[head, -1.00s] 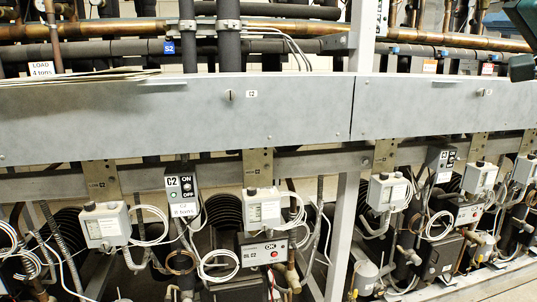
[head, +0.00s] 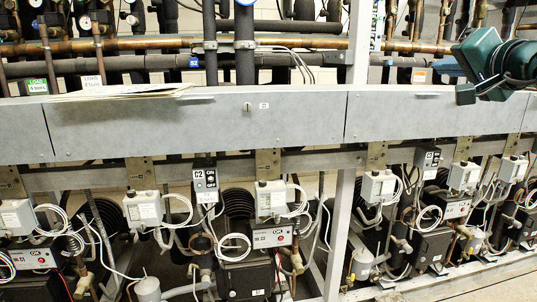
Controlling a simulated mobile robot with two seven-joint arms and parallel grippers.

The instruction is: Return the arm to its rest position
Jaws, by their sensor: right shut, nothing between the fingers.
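My right gripper (head: 466,94) is at the upper right in the head view, on the end of a teal and black arm. Its dark fingers are shut with nothing between them. It appears in front of the copper pipes and the top edge of the grey rack beam and holds no object. Whether it touches the beam cannot be told, but it looks apart from it. My left gripper is not in view.
A long grey metal beam (head: 200,125) crosses the view, with papers (head: 125,91) on its left top. Below are compressors, grey control boxes (head: 272,198), a C2 switch (head: 205,181) and looped white cables. Insulated pipes (head: 245,45) rise behind. A grey upright post (head: 340,230) stands mid-right.

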